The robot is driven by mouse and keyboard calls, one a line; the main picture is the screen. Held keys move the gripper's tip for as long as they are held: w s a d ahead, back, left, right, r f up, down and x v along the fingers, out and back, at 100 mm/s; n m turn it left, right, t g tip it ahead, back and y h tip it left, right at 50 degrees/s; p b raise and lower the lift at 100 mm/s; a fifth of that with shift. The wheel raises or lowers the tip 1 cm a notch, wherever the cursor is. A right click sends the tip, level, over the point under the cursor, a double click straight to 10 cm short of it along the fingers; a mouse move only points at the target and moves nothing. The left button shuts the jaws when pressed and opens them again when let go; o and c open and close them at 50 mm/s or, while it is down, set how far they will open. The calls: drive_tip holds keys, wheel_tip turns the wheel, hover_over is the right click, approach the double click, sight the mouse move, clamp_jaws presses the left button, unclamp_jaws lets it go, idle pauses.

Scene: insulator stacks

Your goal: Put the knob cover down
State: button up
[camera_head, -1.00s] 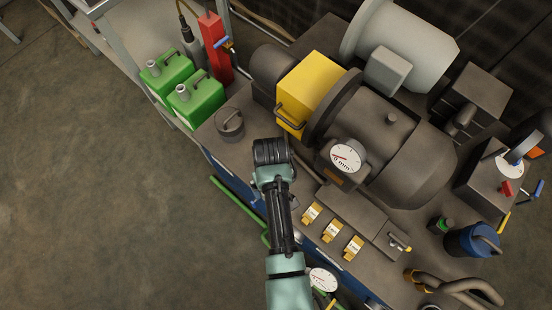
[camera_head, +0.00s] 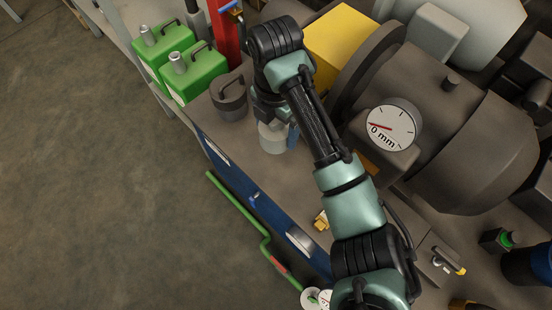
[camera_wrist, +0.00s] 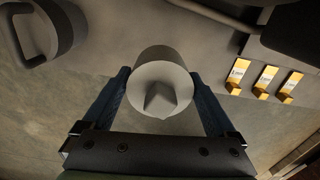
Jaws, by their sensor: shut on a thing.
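The knob cover (camera_wrist: 160,88) is a pale grey cylinder with a raised pointed shape on the face turned to my wrist camera. It also shows in the head view as a pale cylinder (camera_head: 272,138) below my wrist, close to the front edge of the bench. My gripper (camera_wrist: 160,75) has a blue finger on either side of it and is shut on it. In the head view my arm hides much of the gripper (camera_head: 275,130). I cannot tell whether the cover's far end touches the bench.
A dark round lidded pot with a handle (camera_head: 230,98) stands just left of the cover. Green canisters (camera_head: 190,72) stand beyond it. A yellow box (camera_head: 338,45) and a dial gauge (camera_head: 388,127) are to the right. Yellow tags (camera_wrist: 264,80) lie right of the gripper.

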wheel_tip(320, 180, down, 10)
drive_tip(key=b, duration=0.2)
drive_tip(key=shift+r+b, duration=0.15)
drive_tip(key=shift+b, duration=0.25)
drive_tip(key=o, duration=1.1)
drive_tip(key=shift+c, duration=0.2)
wheel_tip(320, 180, up, 12)
drive_tip(key=p, duration=0.3)
drive_tip(key=shift+p, duration=0.4)
